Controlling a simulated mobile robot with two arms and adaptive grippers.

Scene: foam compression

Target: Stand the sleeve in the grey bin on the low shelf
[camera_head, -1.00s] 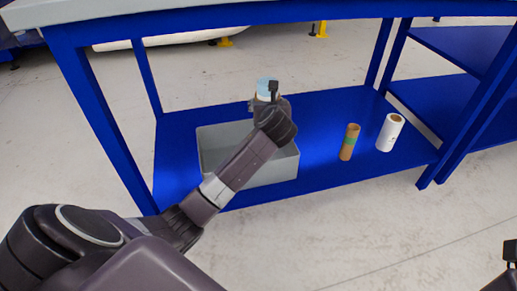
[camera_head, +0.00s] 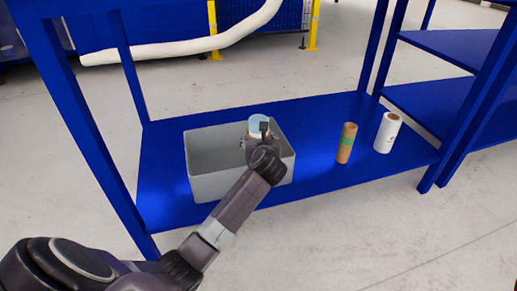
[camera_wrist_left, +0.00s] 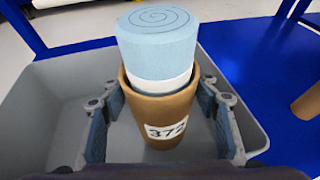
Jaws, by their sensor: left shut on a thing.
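The sleeve (camera_wrist_left: 180,112) is a brown cardboard tube with a white label reading 372. A rolled light blue foam (camera_wrist_left: 158,45) with a white band sticks out of its top; the foam also shows in the head view (camera_head: 259,121). My left gripper (camera_head: 257,140) is shut on the sleeve, one finger on each side, and holds it roughly upright. They are over the right part of the grey bin (camera_head: 208,180). My right gripper is out of view.
The bin stands on the low blue shelf (camera_head: 310,178). To its right stand a brown tube with a green band (camera_head: 346,143) and a white roll (camera_head: 388,132). Blue table legs (camera_head: 90,125) flank the shelf. The bin's left part is empty.

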